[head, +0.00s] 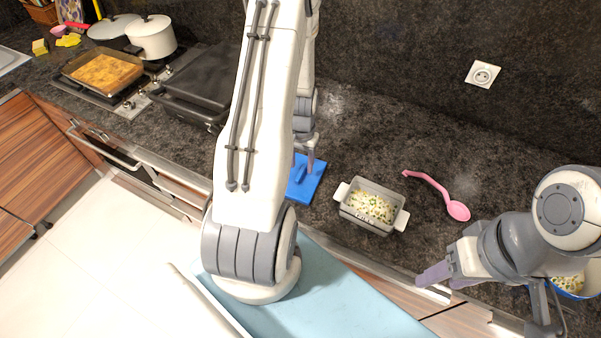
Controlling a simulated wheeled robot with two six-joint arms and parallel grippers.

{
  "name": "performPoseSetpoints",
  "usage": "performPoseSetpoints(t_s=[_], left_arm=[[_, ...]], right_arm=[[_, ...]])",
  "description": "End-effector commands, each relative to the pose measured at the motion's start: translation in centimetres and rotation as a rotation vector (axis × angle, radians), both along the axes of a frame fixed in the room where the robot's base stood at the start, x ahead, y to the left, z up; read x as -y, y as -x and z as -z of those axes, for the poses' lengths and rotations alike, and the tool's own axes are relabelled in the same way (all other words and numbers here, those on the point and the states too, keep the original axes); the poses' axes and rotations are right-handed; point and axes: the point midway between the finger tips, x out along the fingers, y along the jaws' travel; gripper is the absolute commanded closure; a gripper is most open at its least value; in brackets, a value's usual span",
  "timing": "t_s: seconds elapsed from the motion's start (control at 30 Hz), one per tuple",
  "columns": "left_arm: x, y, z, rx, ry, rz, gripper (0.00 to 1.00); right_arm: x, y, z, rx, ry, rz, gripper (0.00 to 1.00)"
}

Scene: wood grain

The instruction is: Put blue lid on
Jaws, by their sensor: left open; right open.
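The blue lid (307,186) lies flat on the dark countertop left of the centre, with a raised handle on top. My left gripper (309,162) is open at the lid's handle; its arm hides part of the lid, and I cannot tell whether the fingers touch it. A grey dish (378,189) with white handles stands open to the right of the lid, holding white food with green bits. My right gripper (440,283) is open over the counter's front edge. A blue-rimmed container (571,287) with similar food is partly hidden behind my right arm.
A pink ladle (440,193) lies right of the grey dish. At the left are a black grill (200,85), a baking tray (103,72) on the hob and a white pot (152,38). The counter behind the dish is clear.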

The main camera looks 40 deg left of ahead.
Motion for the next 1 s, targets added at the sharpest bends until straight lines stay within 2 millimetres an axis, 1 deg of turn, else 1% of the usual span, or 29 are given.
performPoseSetpoints(t_s=[0.03, 0.1, 0.2, 0.33, 0.5, 0.53, 0.57, 0.6, 0.67, 1.0], left_arm=[[0.0, 0.2, 0.4, -0.005, 0.003, -0.001, 0.47], [0.0, 0.2, 1.4, -0.004, 0.003, 0.0, 0.47], [-0.1, 0.1, 2.3, -0.003, 0.002, 0.0, 0.47], [-0.1, 0.1, 2.8, 0.0, 0.0, 0.0, 0.47], [-0.1, 0.1, 2.9, 0.001, 0.0, 0.0, 0.47], [-0.1, 0.1, 2.9, 0.001, 0.0, 0.0, 0.51], [-0.1, 0.1, 2.9, 0.001, 0.0, 0.0, 0.63], [-0.1, 0.1, 2.9, 0.001, 0.0, 0.0, 0.78], [-0.1, 0.1, 2.9, 0.001, 0.0, 0.0, 1.0], [-0.1, 0.1, 2.8, 0.001, 0.0, -0.001, 1.0]], right_arm=[[0.0, 0.0, -0.8, 0.0, 0.0, -0.001, 0.47], [0.0, 0.0, -1.0, 0.0, 0.0, -0.001, 0.47], [0.0, 0.0, -1.2, 0.0, 0.0, -0.002, 0.47], [0.0, 0.0, -1.2, 0.0, 0.0, -0.002, 0.47], [0.0, 0.0, -1.2, 0.0, 0.0, -0.002, 0.47], [0.0, 0.0, -1.2, 0.0, 0.0, -0.002, 0.47], [0.0, 0.0, -1.2, 0.0, 0.0, -0.002, 0.47], [0.0, 0.0, -1.2, 0.0, 0.0, -0.002, 0.47], [0.0, 0.0, -1.2, 0.0, 0.0, -0.002, 0.47], [0.0, 0.0, -1.1, 0.0, 0.0, -0.002, 0.47]])
